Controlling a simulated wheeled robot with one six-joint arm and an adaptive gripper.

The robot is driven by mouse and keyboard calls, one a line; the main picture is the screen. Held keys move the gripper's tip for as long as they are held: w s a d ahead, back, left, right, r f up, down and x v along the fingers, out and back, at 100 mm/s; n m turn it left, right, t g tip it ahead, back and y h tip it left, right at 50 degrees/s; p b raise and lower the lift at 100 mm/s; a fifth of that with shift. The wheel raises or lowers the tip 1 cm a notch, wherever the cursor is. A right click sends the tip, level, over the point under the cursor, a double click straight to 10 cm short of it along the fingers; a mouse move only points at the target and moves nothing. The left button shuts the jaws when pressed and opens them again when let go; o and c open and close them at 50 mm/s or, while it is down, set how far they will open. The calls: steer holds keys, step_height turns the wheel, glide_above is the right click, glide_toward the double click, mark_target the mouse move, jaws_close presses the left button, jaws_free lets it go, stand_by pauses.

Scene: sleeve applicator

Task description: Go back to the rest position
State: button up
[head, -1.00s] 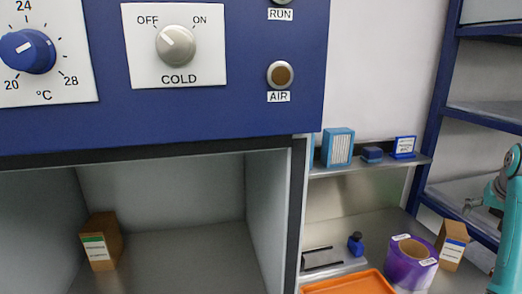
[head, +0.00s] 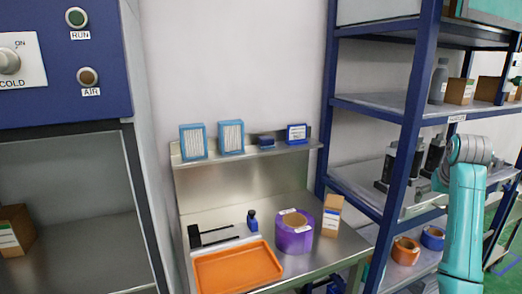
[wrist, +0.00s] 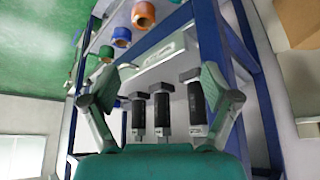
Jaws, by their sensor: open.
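My gripper (wrist: 160,88) is open and empty in the wrist view, with its two fingers spread wide apart. Several dark upright devices (wrist: 162,112) on a shelf show between and beyond the fingers, apart from them. In the head view my teal arm stands at the right, in front of the blue rack (head: 408,130). The gripper itself is hard to make out there against the dark devices (head: 403,160) on the rack's middle shelf.
A steel bench (head: 330,248) holds an orange tray (head: 205,275), a purple roll (head: 293,240), a brown carton (head: 332,216) and a small blue bottle (head: 252,220). Blue boxes (head: 231,137) stand on the ledge above. A machine with a blue panel (head: 55,95) is at the left. Green floor (head: 508,225) shows at far right.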

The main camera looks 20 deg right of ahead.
steer(key=a+f+n+t, duration=0.1)
steer(key=a+f, duration=0.4)
steer(key=f, duration=0.3)
steer(key=w+a+f+t, duration=0.1)
steer(key=a+f, duration=0.3)
steer(key=f, duration=0.5)
steer(key=a+f+n, duration=0.1)
steer(key=a+f, duration=0.4)
steer(key=f, duration=0.3)
steer(key=s+a+f+n+t, duration=0.1)
steer(key=s+a+f+t, duration=0.1)
steer(key=s+a+f, duration=0.45)
steer(key=s+a+f+n+t, duration=0.1)
steer(key=s+a+f, duration=0.3)
steer(key=a+f, duration=0.4)
steer(key=s+a+n+t+y, duration=0.1)
steer(key=s+a+n+t, duration=0.15)
steer(key=s+a, duration=1.35)
steer(key=s+a+r+t+y, duration=0.1)
steer(key=s+a+r, duration=0.1)
steer(key=s+r, duration=0.5)
steer(key=s+a+r+n+t+y, duration=0.1)
steer(key=s+a+r, duration=0.1)
steer(key=s+r, duration=0.5)
steer(key=s, duration=0.5)
steer(key=shift+s+r+t+y, duration=0.3)
steer(key=shift+r+t+y, duration=0.05)
steer(key=shift+r+y, duration=0.05)
